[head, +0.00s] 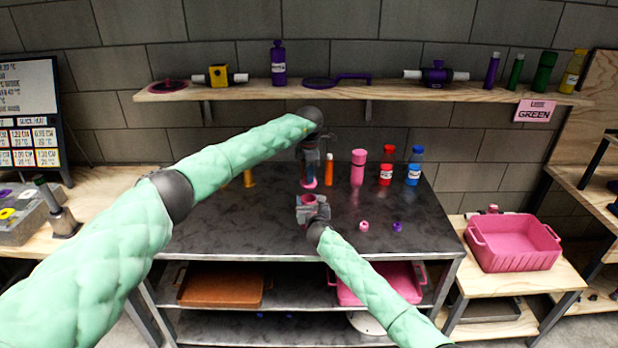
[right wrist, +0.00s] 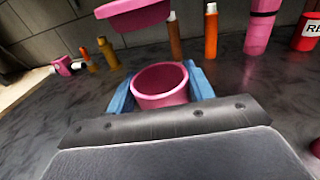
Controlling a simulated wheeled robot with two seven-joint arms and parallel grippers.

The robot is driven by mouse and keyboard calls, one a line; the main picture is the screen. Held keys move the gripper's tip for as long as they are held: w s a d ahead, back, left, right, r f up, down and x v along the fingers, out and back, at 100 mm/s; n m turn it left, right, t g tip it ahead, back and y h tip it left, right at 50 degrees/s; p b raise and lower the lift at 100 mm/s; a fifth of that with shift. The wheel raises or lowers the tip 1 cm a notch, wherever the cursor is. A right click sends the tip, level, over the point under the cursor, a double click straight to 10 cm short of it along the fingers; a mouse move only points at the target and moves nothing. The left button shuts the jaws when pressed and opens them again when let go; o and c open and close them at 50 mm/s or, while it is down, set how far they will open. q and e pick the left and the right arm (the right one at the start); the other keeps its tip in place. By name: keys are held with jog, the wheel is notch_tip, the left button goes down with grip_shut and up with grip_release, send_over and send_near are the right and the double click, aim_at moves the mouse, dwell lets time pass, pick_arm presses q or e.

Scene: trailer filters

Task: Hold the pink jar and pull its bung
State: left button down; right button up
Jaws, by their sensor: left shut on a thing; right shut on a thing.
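The pink jar (right wrist: 163,88) stands open-mouthed between the blue fingers of my right gripper (right wrist: 160,90), which is shut on it. In the head view the jar (head: 309,199) and my right gripper (head: 312,210) are over the dark worktop. The pink bung (right wrist: 137,14) is apart from the jar, above its mouth and slightly left in the right wrist view. In the head view a pink edge of the bung (head: 309,185) shows under my left gripper (head: 310,178), which is shut on it. The left fingers are outside the right wrist view.
On the dark worktop (head: 420,215) stand a tall pink bottle (head: 358,168), an orange bottle (head: 329,170), a red bottle (head: 386,168) and a blue bottle (head: 414,168). Small pink (head: 364,226) and purple (head: 397,226) pieces lie front right. A pink bin (head: 515,245) is at right.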

jog(key=o, duration=1.5)
jog(key=shift+c, duration=0.2)
jog(key=shift+s, duration=0.1)
